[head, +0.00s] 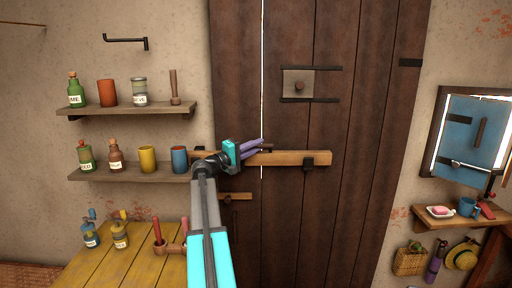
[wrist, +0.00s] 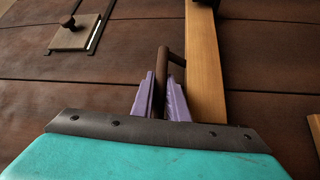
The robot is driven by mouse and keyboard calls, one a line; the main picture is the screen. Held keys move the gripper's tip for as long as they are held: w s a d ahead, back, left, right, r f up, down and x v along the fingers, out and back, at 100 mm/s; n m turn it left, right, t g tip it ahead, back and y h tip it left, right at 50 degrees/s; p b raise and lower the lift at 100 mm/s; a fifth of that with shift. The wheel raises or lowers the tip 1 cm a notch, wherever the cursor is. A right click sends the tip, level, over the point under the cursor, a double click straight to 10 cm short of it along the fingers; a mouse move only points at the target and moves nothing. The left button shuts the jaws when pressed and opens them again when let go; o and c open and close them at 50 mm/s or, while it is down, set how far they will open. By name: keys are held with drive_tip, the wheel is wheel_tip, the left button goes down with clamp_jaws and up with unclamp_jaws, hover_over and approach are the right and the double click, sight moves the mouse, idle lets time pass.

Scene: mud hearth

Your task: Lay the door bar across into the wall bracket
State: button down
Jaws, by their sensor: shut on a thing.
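The door bar (head: 295,158) is a pale wooden beam lying level across the brown plank door (head: 340,100). Its right part sits at a dark bracket (head: 308,163) on the door. Its left part shows past the door's left edge, beside my wrist. My gripper (head: 260,147) has purple fingers, shut on the bar's dark peg handle. In the wrist view the fingers (wrist: 163,95) close around that peg (wrist: 162,72), beside the bar (wrist: 205,80). My arm covers the area at the bar's left end, so I cannot make out the wall bracket or whether the bar rests in it.
Two shelves (head: 135,110) with bottles and cups are on the wall at left, the lower one close to my wrist. A yellow table (head: 105,265) stands below. A small wooden latch (head: 236,196) is under the bar. A window (head: 470,135) is at right.

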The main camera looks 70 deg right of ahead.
drive_tip(key=c, duration=1.6)
unclamp_jaws()
drive_tip(key=shift+c, duration=0.2)
drive_tip(key=shift+a, duration=0.1)
drive_tip(key=b+v, duration=0.4)
drive_tip(key=v, duration=0.9)
drive_tip(key=shift+w+a, duration=0.25)
drive_tip(key=shift+w, duration=0.05)
